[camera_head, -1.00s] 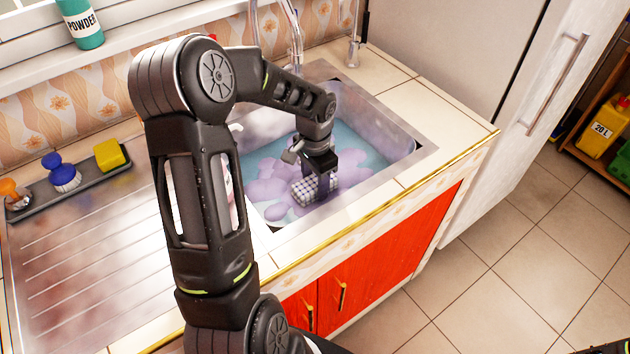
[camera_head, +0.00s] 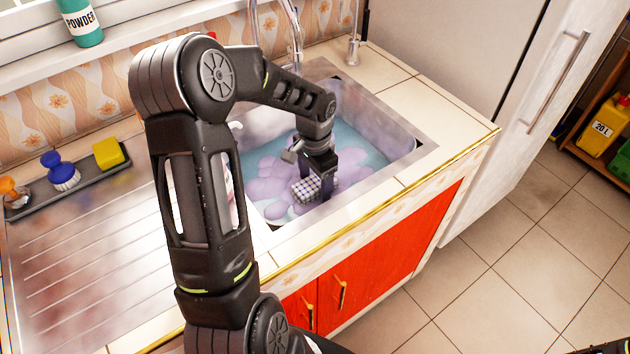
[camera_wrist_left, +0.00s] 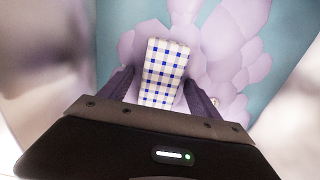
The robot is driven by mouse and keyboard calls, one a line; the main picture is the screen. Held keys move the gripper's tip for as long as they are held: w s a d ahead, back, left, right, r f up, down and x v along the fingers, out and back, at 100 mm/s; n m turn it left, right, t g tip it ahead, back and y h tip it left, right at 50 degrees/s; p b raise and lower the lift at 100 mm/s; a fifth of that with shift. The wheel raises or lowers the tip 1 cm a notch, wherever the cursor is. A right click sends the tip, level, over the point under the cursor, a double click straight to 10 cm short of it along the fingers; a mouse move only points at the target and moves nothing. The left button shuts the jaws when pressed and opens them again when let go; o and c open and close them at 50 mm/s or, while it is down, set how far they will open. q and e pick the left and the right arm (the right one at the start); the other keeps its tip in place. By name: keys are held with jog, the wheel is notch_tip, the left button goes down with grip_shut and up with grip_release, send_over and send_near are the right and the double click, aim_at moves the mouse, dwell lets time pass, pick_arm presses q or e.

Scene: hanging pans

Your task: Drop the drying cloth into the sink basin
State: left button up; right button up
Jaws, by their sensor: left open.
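The drying cloth (camera_head: 306,189) is a small folded piece with a white and blue check, inside the sink basin (camera_head: 396,160) at the purple suds. My left gripper (camera_head: 315,186) reaches down into the basin at the cloth. In the left wrist view the cloth (camera_wrist_left: 163,75) lies between the two dark fingers of the left gripper (camera_wrist_left: 160,90). The fingers are open, with a gap to the cloth on each side. Whether the cloth rests on the suds or is just above them is hard to tell. My right gripper is not in view.
The tap (camera_head: 292,45) stands behind the basin. The ribbed drainboard (camera_head: 100,240) lies to the left, with a tray holding two brushes and a yellow sponge (camera_head: 109,154). Clear tiled counter (camera_head: 440,112) lies right of the basin.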

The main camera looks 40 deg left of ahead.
aim_at(315, 182)
pick_arm(q)
notch_tip(315, 182, up, 13)
jog(key=shift+f, duration=0.2)
dwell(0.9)
